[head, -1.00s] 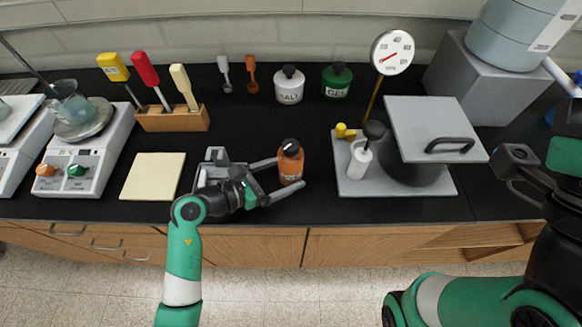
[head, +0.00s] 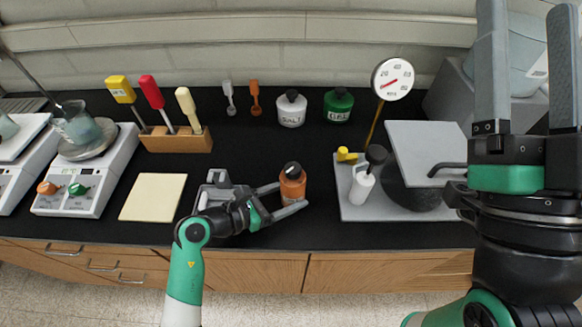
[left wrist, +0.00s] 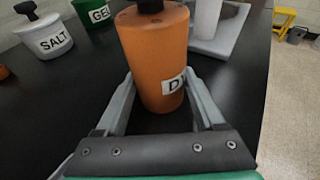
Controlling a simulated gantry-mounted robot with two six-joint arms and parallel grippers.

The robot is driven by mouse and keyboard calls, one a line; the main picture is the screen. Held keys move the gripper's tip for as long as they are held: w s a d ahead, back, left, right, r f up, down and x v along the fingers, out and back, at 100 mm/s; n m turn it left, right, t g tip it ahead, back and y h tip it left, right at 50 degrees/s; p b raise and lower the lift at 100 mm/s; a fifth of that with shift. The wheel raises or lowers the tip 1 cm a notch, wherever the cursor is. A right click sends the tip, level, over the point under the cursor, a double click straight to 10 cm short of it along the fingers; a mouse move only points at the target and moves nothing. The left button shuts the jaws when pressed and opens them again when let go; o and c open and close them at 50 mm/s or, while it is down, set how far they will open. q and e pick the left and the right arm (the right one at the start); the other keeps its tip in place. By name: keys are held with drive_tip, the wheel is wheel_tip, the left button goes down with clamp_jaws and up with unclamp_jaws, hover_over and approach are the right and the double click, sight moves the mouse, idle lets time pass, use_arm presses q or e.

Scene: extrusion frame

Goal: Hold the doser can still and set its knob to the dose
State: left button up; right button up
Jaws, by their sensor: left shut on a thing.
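The doser can (head: 292,188) is a small orange can with a black knob (head: 292,168) on top. It stands upright on the black bench near the front edge. My left gripper (head: 293,199) is shut on the can, one finger on each side. In the left wrist view the orange can (left wrist: 155,55) stands between the two grey fingers, with part of a white label showing; the knob (left wrist: 150,5) is cut off at the top edge. My right gripper (head: 530,85) is raised at the right, fingers up and apart, with nothing between them.
A grey bracket (head: 212,188) stands left of the can. SALT (head: 291,110) and green GEL (head: 338,105) jars stand behind. The bench between the can and the jars is clear.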

drive_tip(key=w+a+f+n+g+y, duration=0.1)
drive_tip(key=w+a+f+g, duration=0.15)
drive_tip(key=f, duration=0.55)
drive_tip(key=w+a+f+g+y, duration=0.1)
drive_tip(key=w+a+f, duration=0.25)
drive_tip(key=f, duration=0.35)
drive_tip(key=n+g+y, duration=0.3)
drive_tip(key=g, duration=0.2)
approach(290, 164)
drive_tip(key=x, duration=1.2)
drive_tip(key=shift+d+f, duration=0.1)
drive_tip(key=shift+f, duration=0.25)
clamp_jaws()
